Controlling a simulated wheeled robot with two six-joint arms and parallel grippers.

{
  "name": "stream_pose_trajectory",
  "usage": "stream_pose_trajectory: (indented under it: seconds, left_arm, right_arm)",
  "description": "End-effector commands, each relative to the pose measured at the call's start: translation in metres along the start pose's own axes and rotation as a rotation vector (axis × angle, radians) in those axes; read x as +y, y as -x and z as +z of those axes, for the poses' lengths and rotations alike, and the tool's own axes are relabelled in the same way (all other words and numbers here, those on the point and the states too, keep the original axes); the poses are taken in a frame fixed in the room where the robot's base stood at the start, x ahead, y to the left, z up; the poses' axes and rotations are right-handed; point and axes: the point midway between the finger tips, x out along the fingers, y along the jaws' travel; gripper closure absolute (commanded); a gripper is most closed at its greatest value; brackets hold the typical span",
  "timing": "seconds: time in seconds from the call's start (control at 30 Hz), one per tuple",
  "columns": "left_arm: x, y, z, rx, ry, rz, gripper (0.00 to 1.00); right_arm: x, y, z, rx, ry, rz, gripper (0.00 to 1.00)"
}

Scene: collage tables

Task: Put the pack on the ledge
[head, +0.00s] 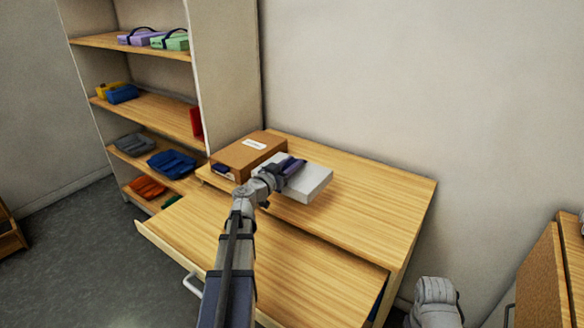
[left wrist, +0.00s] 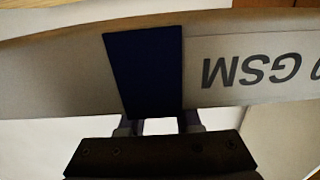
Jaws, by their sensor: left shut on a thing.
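The pack (head: 315,184) is a flat white block with a dark band, over the wooden desk top. In the left wrist view the pack (left wrist: 225,75) fills the width, with a dark blue band and upside-down "GSM" lettering. My left gripper (head: 291,168) is shut on the pack at the band; its fingers (left wrist: 158,125) show at the band's lower end. Whether the pack touches the desk is unclear. I cannot tell which surface is the ledge. My right gripper is not visible.
A brown cardboard box (head: 243,156) stands on the desk (head: 380,190), left of the pack. A pulled-out drawer or board (head: 310,262) juts out in front. A shelf unit (head: 150,105) with coloured items stands at left. The desk's right part is clear.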

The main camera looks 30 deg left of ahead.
Motion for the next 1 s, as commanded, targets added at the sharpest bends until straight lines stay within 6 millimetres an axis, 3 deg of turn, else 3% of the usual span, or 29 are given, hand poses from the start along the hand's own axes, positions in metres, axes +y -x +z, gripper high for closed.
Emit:
stream_pose_trajectory:
  seconds: [0.03,0.1,0.43,0.8,1.0]
  left_arm:
    - [0.000,0.000,0.012,0.001,0.002,0.000,1.00]
    - [0.000,0.000,0.016,0.001,0.002,0.000,1.00]
    - [0.000,0.000,0.022,0.001,0.002,0.000,1.00]
    - [0.000,0.000,0.061,0.000,0.002,0.000,1.00]
    - [0.000,0.000,0.061,0.000,0.002,0.000,1.00]
  right_arm:
    - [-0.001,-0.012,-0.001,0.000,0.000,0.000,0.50]
    - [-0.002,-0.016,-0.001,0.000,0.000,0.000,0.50]
    - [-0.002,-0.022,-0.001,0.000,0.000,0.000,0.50]
    - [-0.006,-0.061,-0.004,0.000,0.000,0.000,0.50]
    - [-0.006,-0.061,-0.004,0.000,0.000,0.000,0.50]
